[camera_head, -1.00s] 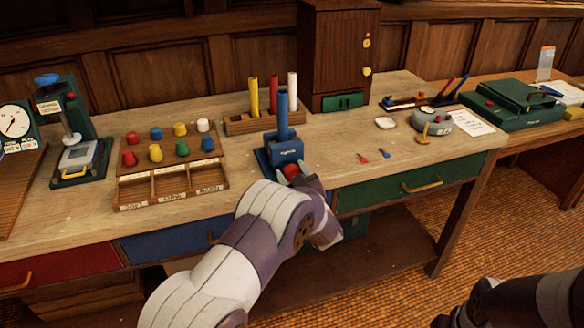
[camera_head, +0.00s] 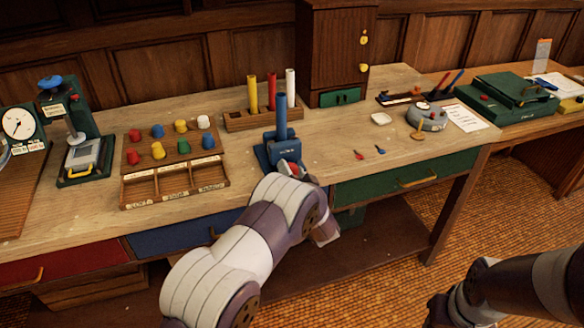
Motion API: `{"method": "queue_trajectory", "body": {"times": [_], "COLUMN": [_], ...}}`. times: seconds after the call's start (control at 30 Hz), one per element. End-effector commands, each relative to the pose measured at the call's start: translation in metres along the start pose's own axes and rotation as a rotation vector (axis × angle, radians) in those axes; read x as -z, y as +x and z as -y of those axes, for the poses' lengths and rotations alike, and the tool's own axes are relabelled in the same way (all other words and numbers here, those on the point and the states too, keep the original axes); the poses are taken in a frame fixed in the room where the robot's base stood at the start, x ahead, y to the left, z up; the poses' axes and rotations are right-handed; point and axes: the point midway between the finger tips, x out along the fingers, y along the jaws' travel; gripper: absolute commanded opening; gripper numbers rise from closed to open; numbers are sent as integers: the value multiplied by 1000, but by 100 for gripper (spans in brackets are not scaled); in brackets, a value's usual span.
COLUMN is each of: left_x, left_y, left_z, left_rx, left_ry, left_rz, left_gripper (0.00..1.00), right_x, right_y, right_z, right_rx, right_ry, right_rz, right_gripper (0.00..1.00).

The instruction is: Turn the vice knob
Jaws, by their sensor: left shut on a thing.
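The blue vice (camera_head: 284,147) stands near the bench's front edge, with a blue rod (camera_head: 281,117) upright in it. Its red knob (camera_head: 294,168) faces the front and is mostly hidden by my left gripper. My left gripper (camera_head: 297,172) reaches up from below and is shut on the knob. My left arm hides the bench edge below the vice. My right arm shows at the lower right corner, and its gripper is not clearly visible.
A rack with yellow, red and white tubes (camera_head: 262,118) stands behind the vice. A tray of coloured pegs (camera_head: 171,168) lies to the left. A green press (camera_head: 79,140) and a dial gauge stand farther left. A grey round device (camera_head: 426,117) and small loose bits lie to the right.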

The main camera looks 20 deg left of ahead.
Motion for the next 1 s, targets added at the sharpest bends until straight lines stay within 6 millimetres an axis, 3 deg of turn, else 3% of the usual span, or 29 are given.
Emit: {"method": "queue_trajectory", "body": {"times": [0.5, 1.0], "left_x": [-2, -2], "left_y": [-1, -1], "left_z": [-2, -4], "left_rx": [-4, -3], "left_ry": [405, 538], "left_rz": [3, 2], "left_gripper": [24, 24], "right_x": [2, 3], "right_y": [-18, -22], "right_z": [0, 0], "right_rx": [0, 0], "right_ry": [0, 0], "right_rz": [0, 0], "right_gripper": [43, 43]}}
